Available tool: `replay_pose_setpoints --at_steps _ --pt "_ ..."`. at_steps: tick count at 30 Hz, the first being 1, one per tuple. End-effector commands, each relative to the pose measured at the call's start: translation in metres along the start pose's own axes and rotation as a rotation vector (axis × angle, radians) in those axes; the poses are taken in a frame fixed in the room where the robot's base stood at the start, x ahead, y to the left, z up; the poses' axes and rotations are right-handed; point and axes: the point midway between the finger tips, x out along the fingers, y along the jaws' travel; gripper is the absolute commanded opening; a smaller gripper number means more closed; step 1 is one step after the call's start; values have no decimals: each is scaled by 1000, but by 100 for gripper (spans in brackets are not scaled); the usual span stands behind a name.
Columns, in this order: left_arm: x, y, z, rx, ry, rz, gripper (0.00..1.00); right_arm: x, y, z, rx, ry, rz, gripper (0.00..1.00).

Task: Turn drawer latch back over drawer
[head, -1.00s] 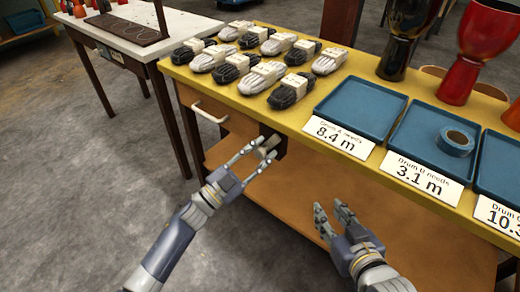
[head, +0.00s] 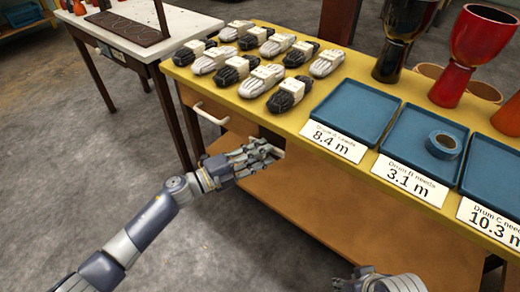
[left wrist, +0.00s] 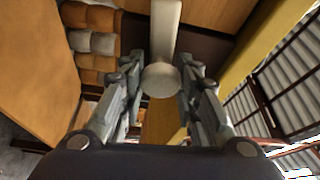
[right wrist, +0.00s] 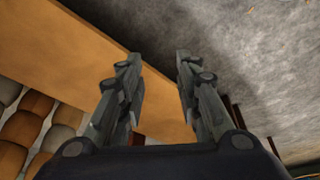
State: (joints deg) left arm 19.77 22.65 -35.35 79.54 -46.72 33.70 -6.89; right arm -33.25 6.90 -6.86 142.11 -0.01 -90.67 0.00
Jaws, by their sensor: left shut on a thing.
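The drawer (head: 205,123) with its pale bar handle (head: 209,114) is shut in the front of the yellow-topped bench. The latch (left wrist: 165,30) is a pale bar with a round end, seen in the left wrist view between my left fingers. My left gripper (head: 272,153) is shut on it, just right of the drawer under the bench edge. It also shows in the left wrist view (left wrist: 162,75). In the head view the fingers mostly hide the latch, so its angle is unclear. My right gripper (right wrist: 157,65) is open and empty; the head view shows only part of it at the bottom edge.
The bench top (head: 290,125) holds several rope bundles (head: 240,70), blue trays (head: 352,110), a blue tape roll (head: 444,145) and goblet drums (head: 470,55). An orange lower shelf (head: 340,205) lies below. A white table (head: 185,22) stands at left. The grey floor is clear.

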Motion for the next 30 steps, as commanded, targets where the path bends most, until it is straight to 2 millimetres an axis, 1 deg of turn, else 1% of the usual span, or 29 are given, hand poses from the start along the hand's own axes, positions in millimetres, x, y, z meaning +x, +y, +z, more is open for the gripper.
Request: replay_pose_setpoints --at_steps 1,5,7,12,17,26,27,29,30 --pt "0 -2 0 26 1 12 6 -4 0 -1 0 0 0 31" --pt "0 -1 0 81 0 35 6 -8 0 -3 0 2 0 31" --pt "0 0 0 102 0 45 6 4 0 -2 0 -5 -2 31" --pt "0 1 0 135 0 57 6 14 -1 -3 -1 -8 -2 31" --pt "0 2 0 145 0 62 6 18 -1 -3 -1 -9 -3 31" --pt "0 2 0 146 1 62 6 18 -1 -3 -1 -9 -2 31" --pt "0 2 0 146 1 62 34 18 -1 -3 -1 -8 -2 31" --pt "0 2 0 146 1 62 48 18 -1 -3 -1 -9 -2 31" --pt "0 2 0 145 1 62 50 18 -1 -3 -1 -9 -2 31"
